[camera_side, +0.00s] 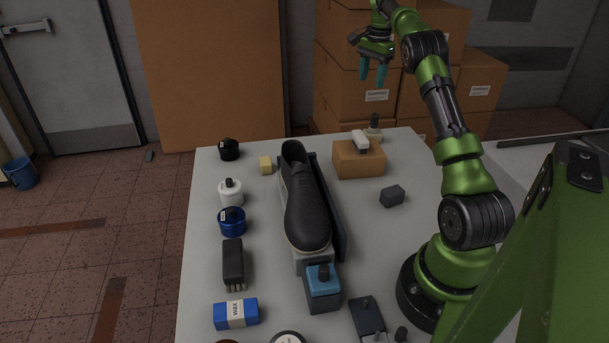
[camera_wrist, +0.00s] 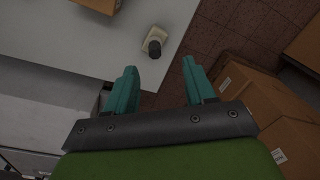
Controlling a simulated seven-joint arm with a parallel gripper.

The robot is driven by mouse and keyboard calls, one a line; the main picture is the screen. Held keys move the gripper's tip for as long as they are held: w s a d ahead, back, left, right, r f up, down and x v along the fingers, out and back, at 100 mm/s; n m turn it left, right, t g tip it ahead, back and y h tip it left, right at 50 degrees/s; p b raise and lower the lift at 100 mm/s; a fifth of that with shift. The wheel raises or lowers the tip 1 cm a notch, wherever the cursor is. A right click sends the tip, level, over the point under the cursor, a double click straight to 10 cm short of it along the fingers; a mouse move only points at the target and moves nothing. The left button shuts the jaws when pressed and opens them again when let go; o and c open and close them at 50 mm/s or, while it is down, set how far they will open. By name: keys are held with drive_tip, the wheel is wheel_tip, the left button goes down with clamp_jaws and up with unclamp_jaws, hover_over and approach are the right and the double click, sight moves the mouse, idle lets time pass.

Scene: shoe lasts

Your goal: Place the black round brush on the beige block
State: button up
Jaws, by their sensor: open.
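A black round piece with a knob on top (camera_side: 229,150), which looks like the black round brush, stands at the far left corner of the table. A small pale beige block (camera_side: 372,137) stands at the far right edge, with a dark upright knob on it; it also shows in the wrist view (camera_wrist: 158,33). I cannot tell whether that knob is a separate thing. My gripper (camera_side: 373,75) is open and empty, raised well above the far edge of the table. In the wrist view its teal fingers (camera_wrist: 159,66) are apart, with nothing between them.
A black shoe (camera_side: 304,205) stands mid-table on a grey stand. A yellowish block (camera_side: 265,165), white (camera_side: 230,195) and blue (camera_side: 232,225) round pieces stand left. A dark block (camera_side: 392,196) lies right, with bare table around it.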

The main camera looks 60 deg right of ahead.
drive_tip(key=w+a+r+n+t, duration=0.15)
drive_tip(key=a+r+n, duration=0.35)
drive_tip(key=a, duration=0.7)
drive_tip(key=a+r+n+t, duration=0.25)
drive_tip(key=a+r, duration=0.35)
drive_tip(key=a, duration=0.6)
drive_tip(key=s+a+f+n+t+y, duration=0.1)
drive_tip(key=s+a+f+n, duration=0.2)
drive_tip(key=s+a, duration=0.4)
drive_tip(key=s+a+f+n+t+y, duration=0.1)
drive_tip(key=s+a+f+n, duration=0.2)
drive_tip(key=a, duration=1.3)
drive_tip(key=s+n, duration=0.3)
drive_tip(key=s, duration=0.2)
drive_tip(key=shift+f+t, duration=0.3)
drive_tip(key=shift+f, duration=0.1)
